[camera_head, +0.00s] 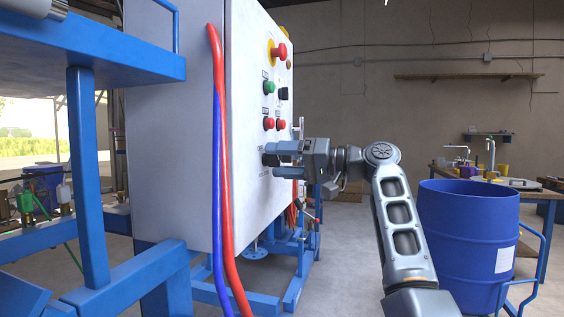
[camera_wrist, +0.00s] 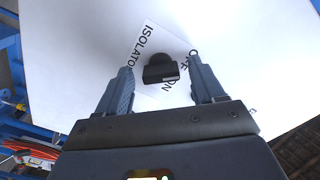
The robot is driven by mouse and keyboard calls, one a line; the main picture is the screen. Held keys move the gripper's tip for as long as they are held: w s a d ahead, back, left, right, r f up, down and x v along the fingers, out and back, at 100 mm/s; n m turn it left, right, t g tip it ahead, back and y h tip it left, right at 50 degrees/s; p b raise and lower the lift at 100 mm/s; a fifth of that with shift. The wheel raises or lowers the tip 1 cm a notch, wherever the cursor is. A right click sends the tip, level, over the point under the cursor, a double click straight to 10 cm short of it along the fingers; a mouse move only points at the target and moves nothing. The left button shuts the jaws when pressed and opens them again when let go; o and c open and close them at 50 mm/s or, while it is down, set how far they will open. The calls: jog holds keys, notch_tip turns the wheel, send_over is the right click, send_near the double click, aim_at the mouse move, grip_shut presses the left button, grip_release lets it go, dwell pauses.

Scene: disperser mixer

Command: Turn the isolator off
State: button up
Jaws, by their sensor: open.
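My gripper (camera_wrist: 162,88) is open, with one finger on each side of the knob and gaps showing between fingers and knob. In the head view my gripper (camera_head: 277,153) is at the lower part of the cabinet's front panel and largely hides the isolator. Contact with the panel cannot be told.
The control cabinet (camera_head: 180,130) carries a red emergency button (camera_head: 279,51), a green button (camera_head: 268,87) and red buttons (camera_head: 269,123) above my gripper. Red and blue hoses (camera_head: 222,180) hang along its edge. A blue drum (camera_head: 467,240) stands at right, near my arm.

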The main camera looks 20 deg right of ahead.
jog(key=shift+d, duration=0.1)
jog(key=v, duration=0.7)
jog(key=shift+s+d, duration=0.2)
jog(key=shift+s, duration=0.05)
